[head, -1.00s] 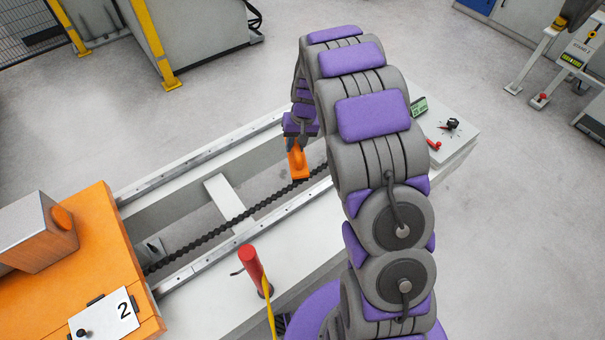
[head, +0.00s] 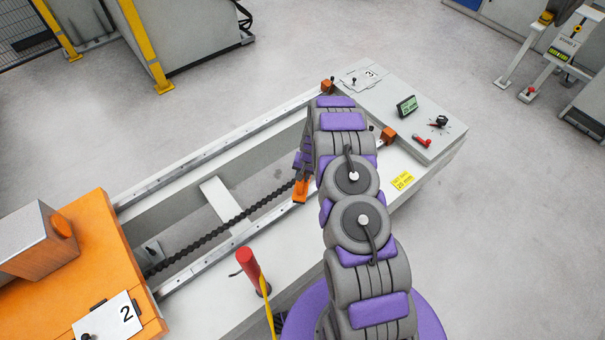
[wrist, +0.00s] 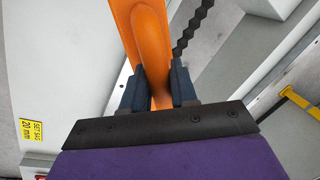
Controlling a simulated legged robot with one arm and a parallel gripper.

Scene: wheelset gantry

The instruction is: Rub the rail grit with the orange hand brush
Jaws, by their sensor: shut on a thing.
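My gripper (head: 304,172) is shut on the orange hand brush (head: 300,190). In the wrist view the two dark fingers of my gripper (wrist: 158,88) clasp the orange brush (wrist: 143,30) from both sides. In the head view the brush hangs at the near rail (head: 222,251) of the machine bed, close to the dark screw. I cannot tell whether its bristles touch the rail; they are hidden. The rail grit cannot be made out in either view; my arm covers part of the near rail.
An orange block marked 2 (head: 70,270) fills the left end.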

